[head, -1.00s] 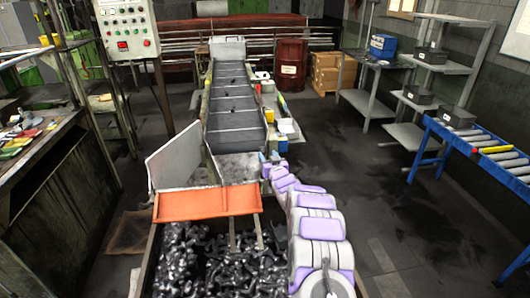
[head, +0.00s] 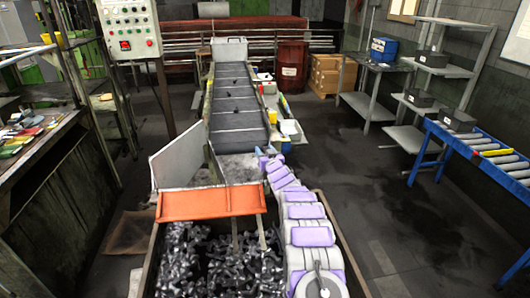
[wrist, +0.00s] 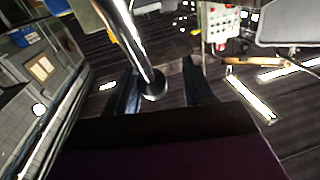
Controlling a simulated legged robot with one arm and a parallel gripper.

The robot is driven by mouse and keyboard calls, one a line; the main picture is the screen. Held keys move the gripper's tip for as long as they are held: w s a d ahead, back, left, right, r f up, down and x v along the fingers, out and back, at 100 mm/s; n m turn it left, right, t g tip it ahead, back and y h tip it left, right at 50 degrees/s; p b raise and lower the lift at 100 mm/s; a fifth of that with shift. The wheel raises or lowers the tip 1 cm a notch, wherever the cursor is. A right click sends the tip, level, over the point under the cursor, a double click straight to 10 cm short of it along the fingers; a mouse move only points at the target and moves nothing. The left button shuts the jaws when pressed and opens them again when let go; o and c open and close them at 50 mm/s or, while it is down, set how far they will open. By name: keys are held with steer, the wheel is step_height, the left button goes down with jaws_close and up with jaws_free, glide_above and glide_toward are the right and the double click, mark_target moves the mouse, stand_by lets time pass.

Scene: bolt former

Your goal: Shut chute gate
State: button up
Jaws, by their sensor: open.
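An orange plate (head: 210,204), which looks like the chute gate, spans the lower end of the chute (head: 228,168) above a bin of dark metal parts. My purple and white arm reaches along the chute's right side. My gripper (head: 270,162) is small and partly hidden there in the head view. In the wrist view my gripper (wrist: 165,76) is open, with its two dark fingers apart. A shiny metal rod (wrist: 133,45) with a rounded end comes down between the fingers, nearer the left one. I cannot tell whether it touches a finger or which part it belongs to.
The parts bin (head: 200,262) lies below the chute, with my arm over its right side. A grey side plate (head: 177,155) flanks the chute's left. A control box (head: 130,28) stands at back left. Floor is free between the chute and the blue roller table (head: 472,148).

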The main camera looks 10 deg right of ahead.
steer(key=shift+d, duration=0.55)
steer(key=c, duration=0.5)
steer(key=shift+a, duration=0.2)
jaws_close()
